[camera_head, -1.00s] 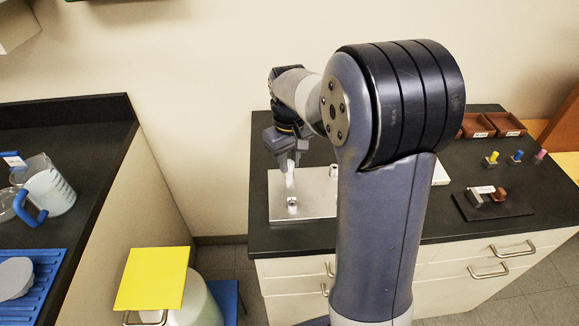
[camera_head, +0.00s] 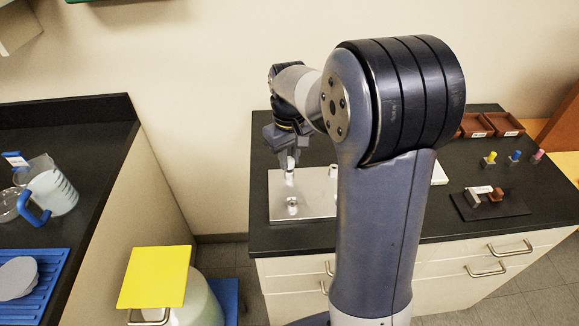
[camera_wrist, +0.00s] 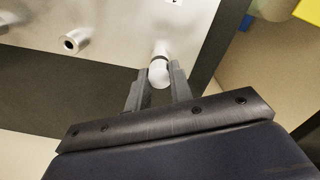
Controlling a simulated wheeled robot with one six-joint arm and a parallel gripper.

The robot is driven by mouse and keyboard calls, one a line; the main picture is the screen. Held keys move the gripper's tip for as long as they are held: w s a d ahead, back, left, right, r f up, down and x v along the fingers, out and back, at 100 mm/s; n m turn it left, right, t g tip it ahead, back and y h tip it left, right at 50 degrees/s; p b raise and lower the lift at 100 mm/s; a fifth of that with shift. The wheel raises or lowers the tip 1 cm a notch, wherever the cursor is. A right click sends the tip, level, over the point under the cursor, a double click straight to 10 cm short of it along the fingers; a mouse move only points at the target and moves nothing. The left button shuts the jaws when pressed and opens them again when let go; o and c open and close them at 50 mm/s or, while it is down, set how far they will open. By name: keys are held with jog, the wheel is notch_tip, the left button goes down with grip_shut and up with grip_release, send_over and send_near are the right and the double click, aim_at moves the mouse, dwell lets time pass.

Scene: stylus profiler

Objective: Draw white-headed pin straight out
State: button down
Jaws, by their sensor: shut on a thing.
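The white-headed pin (camera_wrist: 159,73) is between the fingertips of my gripper (camera_wrist: 158,77) in the wrist view. The jaws are shut on its round white head. The shank below the head is mostly hidden; a pale, post-like piece lies just beyond the head, toward the silver plate (camera_wrist: 110,22). In the head view my gripper (camera_head: 288,160) is over the back left of the plate (camera_head: 307,203), with a bit of white below the fingers. I cannot tell how deep the pin sits.
A hollow metal post (camera_wrist: 73,41) stands on the plate beside the pin. A small metal fitting (camera_head: 292,207) is near the plate's front. Yellow, blue and pink pegs (camera_head: 515,156) and brown trays (camera_head: 490,124) are at the right. My arm hides the bench middle.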

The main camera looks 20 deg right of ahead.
aim_at(289, 159)
jog(key=shift+r+p, duration=1.85)
jog(key=shift+r, duration=0.35)
notch_tip(289, 159, up, 5)
jog(key=p, duration=0.4)
